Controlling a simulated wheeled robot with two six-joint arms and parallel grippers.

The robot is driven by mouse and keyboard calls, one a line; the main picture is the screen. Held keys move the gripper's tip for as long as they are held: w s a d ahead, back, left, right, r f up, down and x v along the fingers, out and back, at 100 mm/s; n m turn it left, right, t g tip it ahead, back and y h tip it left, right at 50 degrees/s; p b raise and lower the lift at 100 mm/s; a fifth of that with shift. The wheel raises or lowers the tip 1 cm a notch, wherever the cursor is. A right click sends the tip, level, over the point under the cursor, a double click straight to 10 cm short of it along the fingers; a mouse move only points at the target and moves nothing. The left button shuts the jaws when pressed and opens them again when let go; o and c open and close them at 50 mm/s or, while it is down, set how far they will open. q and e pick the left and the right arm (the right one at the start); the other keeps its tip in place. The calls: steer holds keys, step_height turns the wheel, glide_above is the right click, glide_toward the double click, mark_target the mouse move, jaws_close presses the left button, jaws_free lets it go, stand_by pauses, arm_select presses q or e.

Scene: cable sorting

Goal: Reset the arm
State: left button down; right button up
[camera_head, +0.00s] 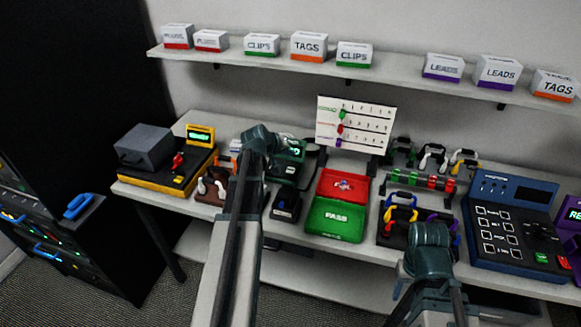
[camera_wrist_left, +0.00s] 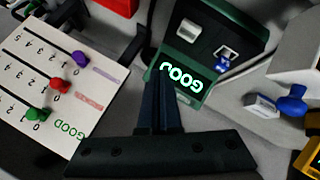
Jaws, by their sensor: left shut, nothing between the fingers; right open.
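My left arm reaches up over the middle of the bench, its teal wrist (camera_head: 262,140) beside a green tester with a lit screen (camera_head: 294,150). In the left wrist view my left gripper (camera_wrist_left: 164,72) is shut and empty, its fingertips in front of the tester's glowing GOOD screen (camera_wrist_left: 181,80). I cannot tell whether they touch it. My right arm (camera_head: 430,240) is at the front edge of the bench, by the coloured cables. The right gripper's fingers are hidden behind the arm.
A board with sliding pegs (camera_head: 355,125) stands at the back. Red and green trays (camera_head: 335,218) lie between the arms. A yellow-based device (camera_head: 165,165) is at left, a blue keypad console (camera_head: 512,225) at right. A shelf with labelled boxes (camera_head: 400,75) hangs above.

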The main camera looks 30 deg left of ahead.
stand_by(0.7)
arm_select(q)
steer(key=s+d+f+m+g, duration=0.1)
steer(key=s+d+m, duration=0.1)
steer(key=d, duration=0.6)
steer(key=s+d+f+m+g+h, duration=0.1)
steer(key=s+d, duration=0.3)
steer(key=d, duration=0.4)
steer(key=s+d+f+m+g, duration=0.3)
steer(key=d, duration=0.6)
steer(key=s+d+m, duration=0.1)
steer(key=s+d, duration=0.1)
steer(key=s+d+f+m+g, duration=0.1)
steer(key=s+d, duration=0.1)
steer(key=s+d+g, duration=0.1)
steer(key=s+d, duration=0.2)
steer(key=shift+f+m+y, duration=0.2)
steer(key=shift+m+y, duration=0.1)
steer(key=shift+m, duration=0.1)
steer(key=s+d+m+g+y, duration=0.2)
steer(key=s+d, duration=0.3)
steer(key=s, duration=0.5)
steer(key=shift+m+g+y, duration=0.3)
steer(key=shift+m, duration=0.2)
steer(key=shift+f, duration=0.15)
